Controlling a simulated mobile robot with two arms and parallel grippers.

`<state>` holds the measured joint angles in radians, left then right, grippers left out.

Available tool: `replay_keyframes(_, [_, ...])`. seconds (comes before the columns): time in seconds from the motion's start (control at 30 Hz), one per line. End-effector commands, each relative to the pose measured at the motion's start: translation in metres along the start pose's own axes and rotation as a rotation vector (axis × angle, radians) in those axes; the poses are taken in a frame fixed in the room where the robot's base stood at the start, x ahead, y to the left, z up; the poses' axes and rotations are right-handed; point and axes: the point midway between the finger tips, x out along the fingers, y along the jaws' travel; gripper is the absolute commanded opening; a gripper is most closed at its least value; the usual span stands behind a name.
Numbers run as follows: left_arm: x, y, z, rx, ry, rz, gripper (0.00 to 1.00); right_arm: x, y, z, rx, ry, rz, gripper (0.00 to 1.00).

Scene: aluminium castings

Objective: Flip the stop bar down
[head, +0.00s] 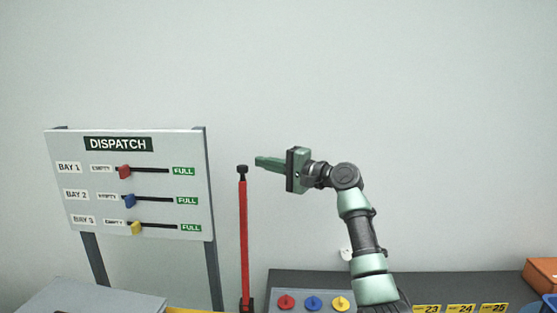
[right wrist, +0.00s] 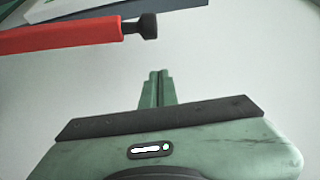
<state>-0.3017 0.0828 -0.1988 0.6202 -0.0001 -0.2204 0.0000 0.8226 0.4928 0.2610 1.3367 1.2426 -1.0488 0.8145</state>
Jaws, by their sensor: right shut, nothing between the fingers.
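The stop bar (head: 243,240) is a red bar standing upright with a black knob at its top, right of the dispatch board. In the right wrist view the red bar (right wrist: 62,36) comes in from the left, with its black tip above my fingers. My right gripper (head: 258,162) is shut and empty. My left gripper is not in view.
The dispatch board (head: 150,148) with red, blue and yellow sliders stands left of the bar. A panel with red, blue and yellow buttons (head: 313,303) lies at the bottom centre. An orange box (head: 541,274) is at the far right. The wall behind is bare.

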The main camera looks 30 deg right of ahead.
Motion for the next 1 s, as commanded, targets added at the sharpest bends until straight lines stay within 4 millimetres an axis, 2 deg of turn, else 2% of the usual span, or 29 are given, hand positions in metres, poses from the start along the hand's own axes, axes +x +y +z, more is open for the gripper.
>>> replay_keyframes(0.1, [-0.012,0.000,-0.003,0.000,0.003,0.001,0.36,0.020,-0.004,0.000,0.003,-0.001,-0.001,0.00])
replay_keyframes(0.17, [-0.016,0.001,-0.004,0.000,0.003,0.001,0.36,0.026,-0.003,0.003,0.001,-0.002,0.002,0.00])
replay_keyframes(0.5, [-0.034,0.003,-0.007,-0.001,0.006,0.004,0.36,0.012,-0.001,0.034,-0.001,0.000,0.001,0.00])
replay_keyframes(1.0, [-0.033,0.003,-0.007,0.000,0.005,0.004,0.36,0.011,0.001,0.039,-0.004,0.000,-0.002,0.00])
